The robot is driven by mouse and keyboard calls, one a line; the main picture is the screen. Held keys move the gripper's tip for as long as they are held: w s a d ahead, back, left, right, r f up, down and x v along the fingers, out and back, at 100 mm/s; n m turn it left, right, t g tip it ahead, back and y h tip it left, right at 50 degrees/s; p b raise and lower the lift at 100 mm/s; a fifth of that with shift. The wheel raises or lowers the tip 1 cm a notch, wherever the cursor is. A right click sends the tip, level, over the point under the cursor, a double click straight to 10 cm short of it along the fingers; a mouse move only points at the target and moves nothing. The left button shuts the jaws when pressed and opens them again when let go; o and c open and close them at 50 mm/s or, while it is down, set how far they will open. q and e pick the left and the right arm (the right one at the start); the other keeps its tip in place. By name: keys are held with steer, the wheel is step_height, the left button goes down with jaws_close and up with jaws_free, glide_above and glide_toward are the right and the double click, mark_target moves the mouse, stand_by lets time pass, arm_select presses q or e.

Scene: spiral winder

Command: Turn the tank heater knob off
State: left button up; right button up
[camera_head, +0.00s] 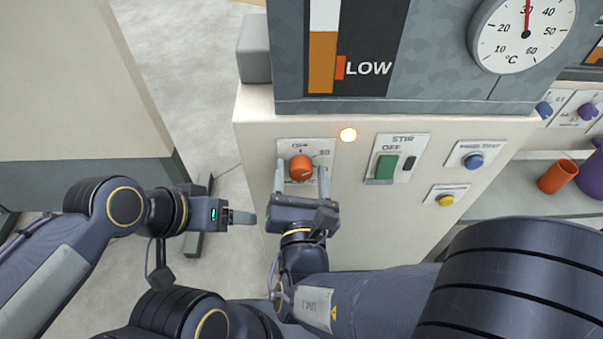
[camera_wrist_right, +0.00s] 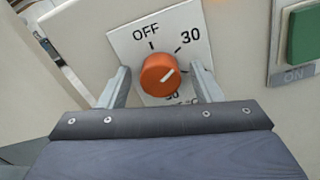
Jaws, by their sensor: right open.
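The tank heater knob (camera_head: 301,167) is orange and sits on a white dial plate (camera_head: 321,150) on the panel's front.
A green STIR switch (camera_head: 386,167), a blue button (camera_head: 473,161) and a yellow button (camera_head: 446,201) are farther right. A round thermometer (camera_head: 523,30) is above. An orange cup (camera_head: 557,177) stands at the right.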

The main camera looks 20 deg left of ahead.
steer(key=shift+c, duration=0.5)
steer(key=c, duration=0.9)
steer(key=shift+r+n+p, duration=0.1)
steer(key=shift+n+p, duration=0.7)
steer(key=shift+n, duration=0.1)
steer(key=n+p, duration=0.3)
steer(key=n, duration=0.1)
steer(key=n+p, duration=0.3)
steer(key=n, duration=0.1)
steer(key=shift+p, duration=0.35)
steer(key=shift+a+n+p, duration=0.1)
steer(key=shift+n+p, duration=0.55)
steer(key=shift+n, duration=0.45)
